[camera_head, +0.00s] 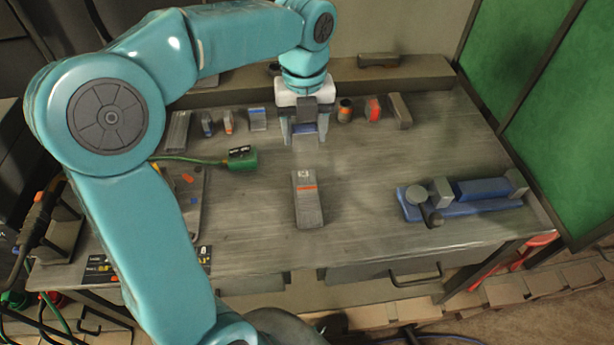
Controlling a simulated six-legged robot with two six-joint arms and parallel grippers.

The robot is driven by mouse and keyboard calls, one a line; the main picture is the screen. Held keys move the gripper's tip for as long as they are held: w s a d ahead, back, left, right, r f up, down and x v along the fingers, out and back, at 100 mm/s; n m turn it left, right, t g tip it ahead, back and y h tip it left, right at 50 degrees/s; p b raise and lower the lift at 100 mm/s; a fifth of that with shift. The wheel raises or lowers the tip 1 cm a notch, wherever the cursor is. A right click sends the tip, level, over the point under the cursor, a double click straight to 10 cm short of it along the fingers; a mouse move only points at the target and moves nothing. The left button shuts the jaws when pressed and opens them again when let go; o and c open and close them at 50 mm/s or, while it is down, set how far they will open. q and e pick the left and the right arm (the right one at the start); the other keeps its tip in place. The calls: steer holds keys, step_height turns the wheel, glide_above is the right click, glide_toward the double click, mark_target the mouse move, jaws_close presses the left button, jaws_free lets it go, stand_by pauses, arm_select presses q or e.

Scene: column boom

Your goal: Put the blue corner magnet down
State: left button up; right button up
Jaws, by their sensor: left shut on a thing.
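My left gripper (305,138) points down over the back middle of the workbench (355,215). I cannot tell whether the magnet touches the bench top. My right gripper is not in view.
A grey block with an orange stripe (307,205) lies in front. A blue vise (470,203) is right, a green plug (242,158) left.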

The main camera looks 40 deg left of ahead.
arm_select(q)
step_height(320, 180, down, 14)
steer(key=shift+r+b, duration=0.15)
steer(key=shift+b, duration=0.25)
steer(key=shift+w, duration=0.1)
steer(key=shift+f, duration=0.2)
steer(key=shift+f, duration=0.1)
steer(key=o, duration=1.3)
step_height(320, 180, up, 12)
steer(key=shift+r+p, duration=0.25)
steer(key=shift+p, duration=0.2)
